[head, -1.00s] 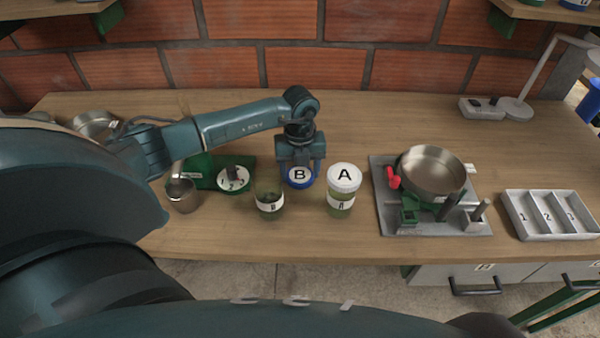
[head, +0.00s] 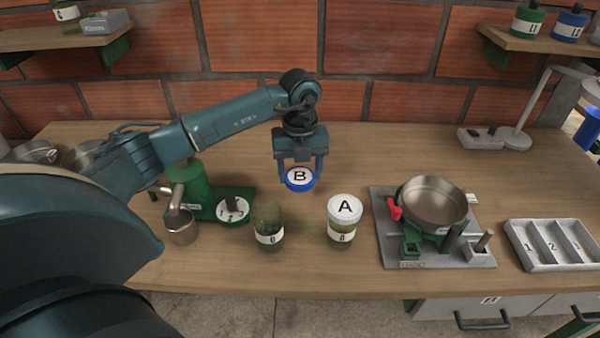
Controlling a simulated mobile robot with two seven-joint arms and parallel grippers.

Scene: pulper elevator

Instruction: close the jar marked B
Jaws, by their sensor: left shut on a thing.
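My left gripper (head: 299,168) is shut on the blue-rimmed lid (head: 300,180), which has a white top marked B. The lid looks held above the bench, behind the two jars and between them. An open glass jar (head: 268,229) with greenish contents and a white label stands to the front left of the lid. Its label is too small to read surely. The jar with the white lid marked A (head: 344,221) stands closed to the right. My right gripper is not in view.
A green device with a numbered dial (head: 234,208) and a metal cup (head: 182,228) stand left of the open jar. Right are a scale-like stand with a steel pan (head: 434,200) and a numbered tray (head: 556,262).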

